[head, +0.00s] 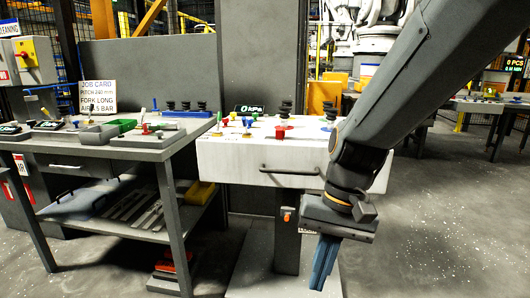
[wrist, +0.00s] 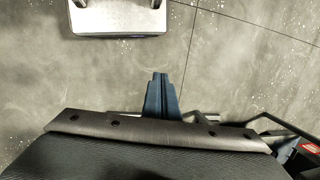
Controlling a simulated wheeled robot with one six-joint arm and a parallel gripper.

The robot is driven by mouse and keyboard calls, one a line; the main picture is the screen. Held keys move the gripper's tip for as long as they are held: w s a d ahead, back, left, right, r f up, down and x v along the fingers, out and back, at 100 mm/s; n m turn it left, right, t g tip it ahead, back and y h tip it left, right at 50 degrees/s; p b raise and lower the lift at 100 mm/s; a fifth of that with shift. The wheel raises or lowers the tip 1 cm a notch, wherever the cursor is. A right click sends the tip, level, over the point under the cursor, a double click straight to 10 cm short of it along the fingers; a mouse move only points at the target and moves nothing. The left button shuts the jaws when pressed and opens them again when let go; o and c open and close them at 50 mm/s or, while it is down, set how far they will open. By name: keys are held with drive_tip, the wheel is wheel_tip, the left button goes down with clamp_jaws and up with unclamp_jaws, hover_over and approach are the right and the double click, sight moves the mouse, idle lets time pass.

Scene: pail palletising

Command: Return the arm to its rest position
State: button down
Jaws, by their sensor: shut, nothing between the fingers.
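My gripper (head: 324,262) hangs from my arm at the right of the head view, its blue fingers pointing down. The fingers are together and hold nothing. In the wrist view the gripper (wrist: 160,78) points over bare grey floor. I cannot tell the exact gap between gripper and cabinet.
Small coloured knobs and black suction cups sit on the white cabinet. Speckled floor (head: 440,220) at the right is clear. A pale metal plate (wrist: 122,18) shows in the wrist view.

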drive_tip(key=s+r+n+t+h, duration=0.2)
drive_tip(key=s+n, duration=0.2)
drive_tip(key=s, duration=0.1)
drive_tip(key=d+r+m+p, duration=0.2)
drive_tip(key=d+r+p, duration=0.5)
drive_tip(key=p, duration=0.8)
drive_tip(key=shift+d+r, duration=0.3)
drive_tip(key=shift+d, duration=0.75)
drive_tip(key=shift+s, duration=0.1)
